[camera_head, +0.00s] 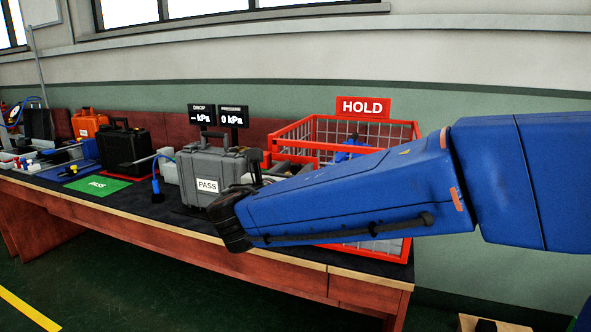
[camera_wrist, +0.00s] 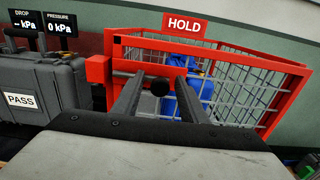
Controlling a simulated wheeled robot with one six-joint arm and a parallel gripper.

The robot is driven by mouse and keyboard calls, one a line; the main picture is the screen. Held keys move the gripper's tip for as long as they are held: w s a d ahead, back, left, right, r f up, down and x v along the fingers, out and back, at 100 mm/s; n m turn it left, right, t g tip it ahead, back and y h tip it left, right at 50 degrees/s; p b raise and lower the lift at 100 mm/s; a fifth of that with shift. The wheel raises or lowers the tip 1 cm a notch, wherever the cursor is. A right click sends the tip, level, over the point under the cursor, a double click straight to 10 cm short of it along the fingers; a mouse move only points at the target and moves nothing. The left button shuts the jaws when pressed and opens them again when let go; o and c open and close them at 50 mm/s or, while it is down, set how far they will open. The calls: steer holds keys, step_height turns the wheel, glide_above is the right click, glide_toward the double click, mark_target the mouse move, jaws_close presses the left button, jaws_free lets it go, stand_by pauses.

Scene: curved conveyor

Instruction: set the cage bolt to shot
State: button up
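The red-framed wire cage (camera_wrist: 285,68) stands under the HOLD sign, and it also shows in the head view (camera_head: 404,250), partly behind my arm. In the wrist view its bolt is a dark horizontal bar (camera_wrist: 128,73) with a round black knob (camera_wrist: 160,88). The bar runs right from a red block (camera_wrist: 98,69) at the cage's front left. My gripper (camera_wrist: 159,76) is open, its two fingers on either side of the knob with gaps showing. I cannot tell whether the bolt's far end is in a socket. My arm hides the bolt in the head view.
A grey case (camera_head: 206,170) labelled PASS stands just left of the cage. Blue items (camera_wrist: 187,98) lie inside the cage. A black case (camera_head: 122,147), a green PASS mat (camera_head: 97,184) and an orange case (camera_head: 88,122) are further left on the bench.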

steer(key=shift+w, duration=0.1)
steer(key=shift+c, duration=0.3)
jaws_close()
steer(key=shift+w+a+r, duration=0.1)
steer(key=shift+w+a, duration=0.25)
steer(key=shift+a, duration=0.55)
steer(key=shift+w+a, duration=0.3)
steer(key=shift+a, duration=0.6)
steer(key=shift+o, duration=0.3)
jaws_free()
steer(key=shift+a, duration=0.1)
steer(key=v, duration=1.7)
steer(key=shift+s, duration=0.15)
